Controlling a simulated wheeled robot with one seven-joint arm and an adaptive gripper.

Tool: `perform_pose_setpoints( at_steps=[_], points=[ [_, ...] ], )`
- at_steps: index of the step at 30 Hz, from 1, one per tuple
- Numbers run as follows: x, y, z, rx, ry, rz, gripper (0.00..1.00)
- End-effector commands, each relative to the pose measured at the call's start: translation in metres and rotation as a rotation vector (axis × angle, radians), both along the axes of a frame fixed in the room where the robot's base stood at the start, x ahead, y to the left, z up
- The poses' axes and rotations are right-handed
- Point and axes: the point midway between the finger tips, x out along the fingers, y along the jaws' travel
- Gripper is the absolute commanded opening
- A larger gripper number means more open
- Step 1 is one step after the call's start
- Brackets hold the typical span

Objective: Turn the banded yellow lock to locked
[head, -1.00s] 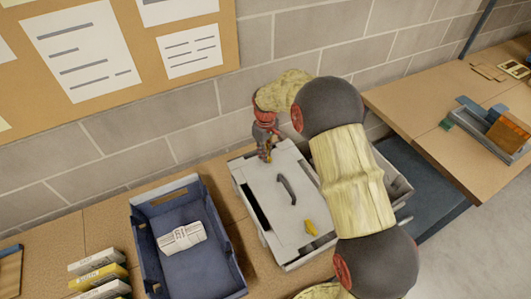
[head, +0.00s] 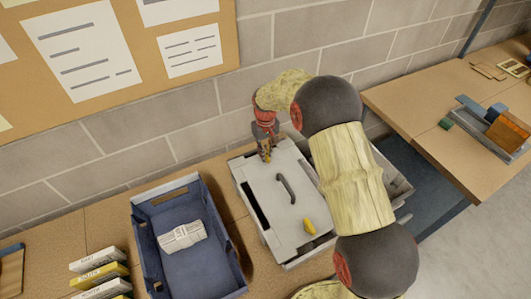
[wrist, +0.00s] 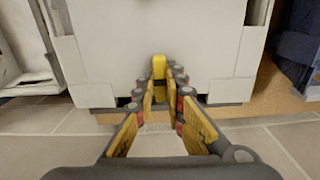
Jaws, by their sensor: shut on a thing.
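A pale grey case with a flat lid (head: 270,200) stands on the bench, with a dark handle in the middle of the lid. My gripper (head: 266,155) points down at the lid's far edge. In the wrist view its fingers (wrist: 160,80) are shut on a yellow lock (wrist: 159,64), gripping it from both sides. The fingers hide most of this lock in the head view, and I cannot make out bands on it. A second yellow lock (head: 309,226) sits apart at the lid's near edge.
A blue open bin (head: 143,230) holding a white packet (head: 181,237) stands left of the case. Stacked boxes (head: 100,278) lie further left. A block wall is close behind the gripper. My arm covers part of the case's right side.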

Motion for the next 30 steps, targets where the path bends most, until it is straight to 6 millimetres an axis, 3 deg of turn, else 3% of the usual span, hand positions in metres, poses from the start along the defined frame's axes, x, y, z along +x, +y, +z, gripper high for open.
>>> perform_pose_setpoints(
  at_steps=[5, 6, 15, 25, 30],
  points=[
    [0.0, 0.0, 0.0, 0.0, -0.001, 0.0, 0.0],
    [0.0, 0.0, 0.0, 0.0, 0.0, 0.0, 0.13],
    [0.0, 0.0, 0.0, 0.0, 0.0, 0.0, 0.3],
    [0.0, 0.0, 0.002, 0.0, -0.001, 0.001, 0.3],
    [0.001, 0.0, 0.022, 0.001, -0.004, 0.001, 0.3]
  ],
)
